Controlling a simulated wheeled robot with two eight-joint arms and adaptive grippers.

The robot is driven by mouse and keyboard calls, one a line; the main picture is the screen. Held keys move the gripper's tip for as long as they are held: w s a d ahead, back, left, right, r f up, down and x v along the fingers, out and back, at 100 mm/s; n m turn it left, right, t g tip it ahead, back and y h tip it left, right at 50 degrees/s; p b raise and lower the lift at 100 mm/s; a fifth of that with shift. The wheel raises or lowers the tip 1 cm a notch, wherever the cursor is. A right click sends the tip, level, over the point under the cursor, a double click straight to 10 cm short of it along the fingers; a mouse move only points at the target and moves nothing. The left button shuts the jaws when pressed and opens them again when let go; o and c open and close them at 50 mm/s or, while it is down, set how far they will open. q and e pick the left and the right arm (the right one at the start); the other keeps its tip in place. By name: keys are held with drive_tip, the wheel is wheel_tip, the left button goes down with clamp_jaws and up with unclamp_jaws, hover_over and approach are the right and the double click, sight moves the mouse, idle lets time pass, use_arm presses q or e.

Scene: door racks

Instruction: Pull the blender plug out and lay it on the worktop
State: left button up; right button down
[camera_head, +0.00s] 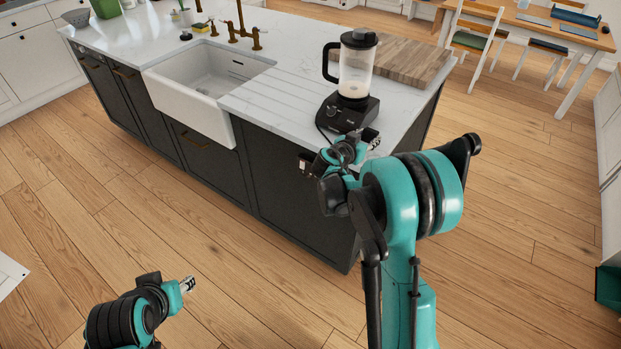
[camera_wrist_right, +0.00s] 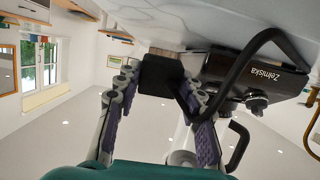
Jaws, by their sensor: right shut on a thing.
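The blender (camera_head: 355,72) stands upright on the worktop (camera_head: 290,105), its black base (camera_head: 345,113) near the front edge. My right gripper (camera_head: 362,139) is at that edge, just in front of the base. In the right wrist view my right gripper (camera_wrist_right: 160,88) is shut on the black plug (camera_wrist_right: 160,74), held between its fingertips. A black cord (camera_wrist_right: 240,72) loops beside the fingers near the blender base (camera_wrist_right: 262,72). Whether the plug touches the worktop I cannot tell. My left gripper (camera_head: 188,284) is low over the floor at the left; its finger opening is unclear.
A socket (camera_head: 304,162) shows on the dark island front, partly behind my right arm. A wooden board (camera_head: 400,62) lies behind the blender. A white sink (camera_head: 205,85) and brass taps (camera_head: 240,34) are to the left. Ribbed bare worktop lies between sink and blender.

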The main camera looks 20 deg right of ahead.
drive_tip(key=shift+f+b, duration=1.05)
drive_tip(key=shift+f, duration=0.35)
drive_tip(key=c, duration=0.9)
unclamp_jaws()
drive_tip(key=shift+o, duration=0.2)
drive_tip(key=v, duration=1.2)
drive_tip(key=shift+r, duration=0.1)
